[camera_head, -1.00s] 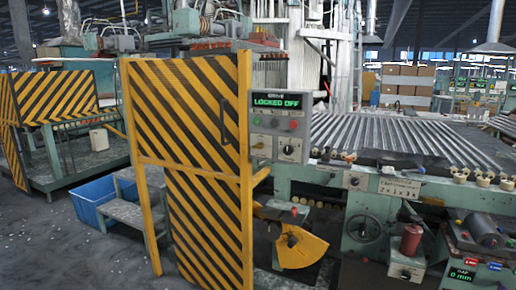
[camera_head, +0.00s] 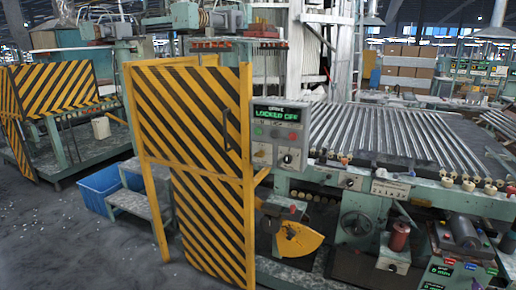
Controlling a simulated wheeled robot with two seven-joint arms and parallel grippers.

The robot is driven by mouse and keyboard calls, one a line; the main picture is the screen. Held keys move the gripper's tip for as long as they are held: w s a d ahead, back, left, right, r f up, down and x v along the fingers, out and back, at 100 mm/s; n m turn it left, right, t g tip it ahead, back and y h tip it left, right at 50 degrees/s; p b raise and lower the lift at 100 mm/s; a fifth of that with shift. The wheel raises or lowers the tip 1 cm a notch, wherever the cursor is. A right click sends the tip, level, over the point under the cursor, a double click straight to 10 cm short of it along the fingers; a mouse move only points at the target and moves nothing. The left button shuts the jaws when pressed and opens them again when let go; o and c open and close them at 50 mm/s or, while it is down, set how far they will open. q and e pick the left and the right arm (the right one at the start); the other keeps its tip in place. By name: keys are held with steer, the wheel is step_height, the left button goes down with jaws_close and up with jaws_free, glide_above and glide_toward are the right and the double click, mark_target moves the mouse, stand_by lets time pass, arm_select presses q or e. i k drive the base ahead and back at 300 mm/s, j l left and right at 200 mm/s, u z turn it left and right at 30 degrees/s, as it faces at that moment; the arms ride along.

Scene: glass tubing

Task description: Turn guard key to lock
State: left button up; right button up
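A grey control box (camera_head: 279,137) is fixed at the right edge of the yellow-and-black striped guard door (camera_head: 195,130). Its green display (camera_head: 277,115) reads "LOCKED OFF". Below the display are small buttons, and a round switch (camera_head: 288,159) with a dark handle sits at the lower right of the box. Which of these controls is the guard key I cannot tell for sure. The guard door stands upright with a dark handle (camera_head: 226,129) near its right side. Neither of my grippers shows in the view.
A roller conveyor (camera_head: 385,133) on a green frame runs to the right of the box. A yellow sector-shaped part (camera_head: 299,239) and a handwheel (camera_head: 357,224) stick out below. A blue bin (camera_head: 101,188) and grey steps (camera_head: 140,205) stand left of the door. Open floor lies at lower left.

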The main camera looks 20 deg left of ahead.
mark_target(261, 154)
steer(key=i+j+u, duration=0.1)
steer(key=i+j, duration=0.3)
steer(key=j, duration=0.3)
steer(key=i+j+u, duration=0.1)
steer(key=i+j, duration=0.3)
steer(key=j, duration=0.25)
steer(key=i+j+u, duration=0.15)
steer(key=i+j, duration=0.25)
steer(key=j, duration=0.25)
steer(key=i+j+u, duration=0.1)
steer(key=i+j, duration=0.35)
steer(key=j, duration=0.15)
